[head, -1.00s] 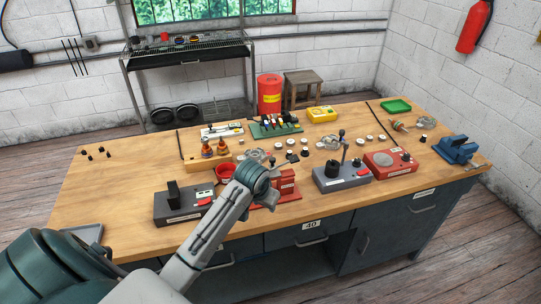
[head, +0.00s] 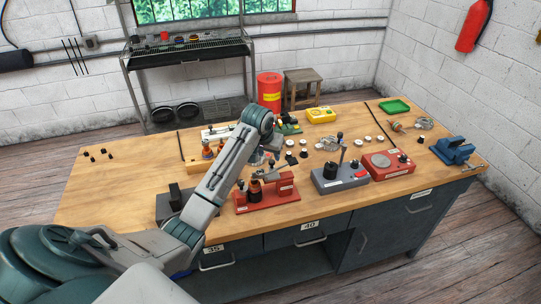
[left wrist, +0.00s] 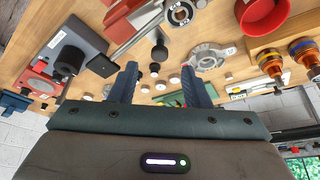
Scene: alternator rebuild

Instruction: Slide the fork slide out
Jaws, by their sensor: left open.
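A red fixture (head: 268,195) stands near the front edge of the bench, with a grey metal piece (head: 270,172) on its top that may be the fork slide; its outline is too small to tell. In the left wrist view the red fixture (left wrist: 121,12) is cut off at the top edge, with a grey bar (left wrist: 140,22) along it. My left gripper (left wrist: 163,75) is open with nothing between its fingers. It is over the bench beyond the red fixture, apart from it; in the head view my arm largely hides it. My right gripper is in neither view.
A grey tester (head: 340,178) with an upright lever and a red box (head: 390,163) stand right of the fixture. A red bowl (left wrist: 264,14), a housing (left wrist: 210,55) and copper-coloured parts (left wrist: 270,62) lie close by.

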